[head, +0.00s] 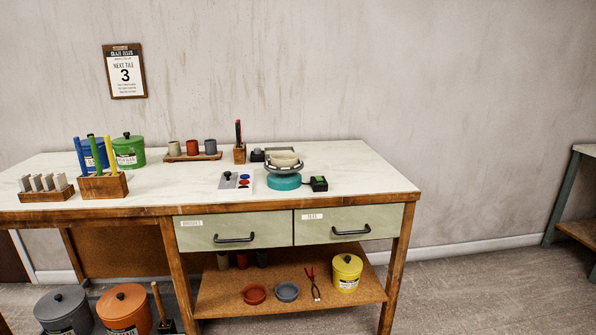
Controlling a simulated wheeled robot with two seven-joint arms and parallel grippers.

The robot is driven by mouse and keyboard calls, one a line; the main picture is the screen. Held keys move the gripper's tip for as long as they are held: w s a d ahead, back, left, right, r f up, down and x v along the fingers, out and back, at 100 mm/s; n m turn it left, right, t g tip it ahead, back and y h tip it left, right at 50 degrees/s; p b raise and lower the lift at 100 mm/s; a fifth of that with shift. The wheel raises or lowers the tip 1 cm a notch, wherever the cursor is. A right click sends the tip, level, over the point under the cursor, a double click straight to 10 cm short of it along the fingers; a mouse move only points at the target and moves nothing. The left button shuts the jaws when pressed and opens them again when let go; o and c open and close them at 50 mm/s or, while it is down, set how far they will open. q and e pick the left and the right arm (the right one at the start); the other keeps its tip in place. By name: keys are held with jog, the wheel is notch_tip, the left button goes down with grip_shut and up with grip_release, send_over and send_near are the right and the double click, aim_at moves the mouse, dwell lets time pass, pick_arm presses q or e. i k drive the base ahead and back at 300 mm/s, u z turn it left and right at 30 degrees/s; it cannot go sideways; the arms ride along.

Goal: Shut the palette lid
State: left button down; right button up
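A small white palette (243,183) lies on the tabletop, left of the turquoise turning wheel. Its right part shows round paint wells, with red and blue among them. A pale grey panel with a dark knob, which looks like the lid (228,182), covers the left part. The paint wells on the right are uncovered. It is too small to tell exactly how the lid sits on the palette. Neither of my grippers is in view.
The turquoise wheel (284,182) with a bowl (284,159) stands close right of the palette. A small dark device (318,184) is beside it. Wooden holders with tools (104,187) stand at left. The tabletop (364,178) is clear at right and in front of the palette.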

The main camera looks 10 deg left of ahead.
aim_at(228, 180)
jog(key=u, duration=1.4)
jog(key=i, duration=1.55)
jog(key=z, duration=0.05)
